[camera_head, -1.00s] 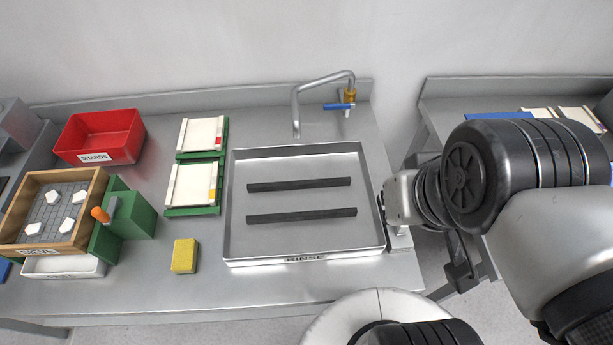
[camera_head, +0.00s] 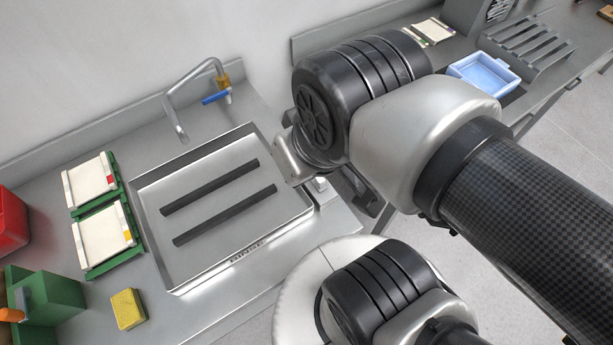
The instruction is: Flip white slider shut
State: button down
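I cannot pick out a white slider for certain. A small pale block (camera_head: 320,184) sits at the right end of the sink table, just beside my wrist, and is partly hidden by it. My arm reaches in from the right, and its silver wrist end is over the table's right edge, next to the rinse tray. My gripper's fingers do not show, so I cannot see what they are near or whether they hold anything.
The metal rinse tray (camera_head: 165,283) holds two dark bars. A tap (camera_head: 173,108) with a blue lever stands behind it. Green racks with white plates (camera_head: 102,228), a yellow sponge (camera_head: 128,309) and a red bin (camera_head: 10,222) are left. A blue tub (camera_head: 484,73) stands on the right bench.

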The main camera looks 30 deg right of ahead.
aim_at(319, 183)
jog(key=k+j+z, duration=0.1)
jog(key=z, duration=0.3)
jog(key=k+j+z, duration=0.15)
jog(key=j+z, duration=0.2)
jog(key=k+z, duration=0.15)
jog(key=z, duration=0.25)
